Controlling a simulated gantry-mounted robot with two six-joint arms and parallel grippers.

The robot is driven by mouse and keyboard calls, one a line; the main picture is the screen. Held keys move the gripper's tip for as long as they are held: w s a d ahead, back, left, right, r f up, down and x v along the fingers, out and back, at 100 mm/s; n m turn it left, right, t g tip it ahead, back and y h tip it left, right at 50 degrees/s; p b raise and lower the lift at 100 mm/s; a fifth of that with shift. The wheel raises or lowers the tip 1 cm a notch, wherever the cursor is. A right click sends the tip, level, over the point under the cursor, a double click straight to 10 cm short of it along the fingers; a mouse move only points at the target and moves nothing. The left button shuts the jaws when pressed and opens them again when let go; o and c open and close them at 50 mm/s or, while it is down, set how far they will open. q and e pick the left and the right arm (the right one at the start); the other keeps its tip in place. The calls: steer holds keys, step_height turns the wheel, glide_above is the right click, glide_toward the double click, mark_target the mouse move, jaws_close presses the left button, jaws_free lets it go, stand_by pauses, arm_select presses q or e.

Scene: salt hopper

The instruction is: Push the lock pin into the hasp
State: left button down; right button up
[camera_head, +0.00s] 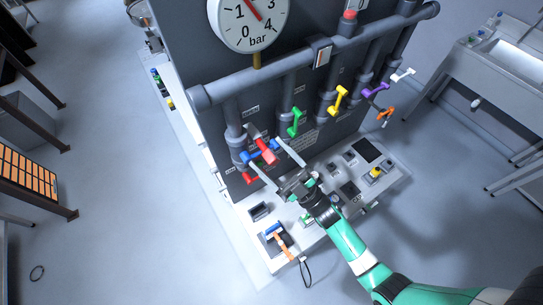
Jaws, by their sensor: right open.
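My right gripper (264,153) reaches in from the lower right over the console. Its two pale fingers are spread apart. A red lever end (267,155) and a blue valve handle (254,157) show between and beside the fingertips; I cannot tell whether they touch. Another red part (250,178) sits lower on the panel, partly behind a finger. I cannot clearly make out the lock pin or the hasp at this size; the gripper covers part of that area. My left gripper is not in view.
Green (296,121), yellow (338,101) and purple (376,91) valve handles line the pipes to the right. A pressure gauge (248,20) is above. An orange-handled tool (283,247) rests at the console's front, beside a black loop (305,271). A sink (502,58) stands at right.

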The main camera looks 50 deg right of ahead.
stand_by(0.4)
steer(key=shift+b+v, duration=0.75)
steer(key=shift+v, duration=2.2)
steer(key=b+v, duration=0.3)
steer(key=v, duration=0.8)
steer(key=shift+s+f, duration=0.15)
steer(key=shift+s, duration=0.15)
steer(key=shift+d, duration=0.15)
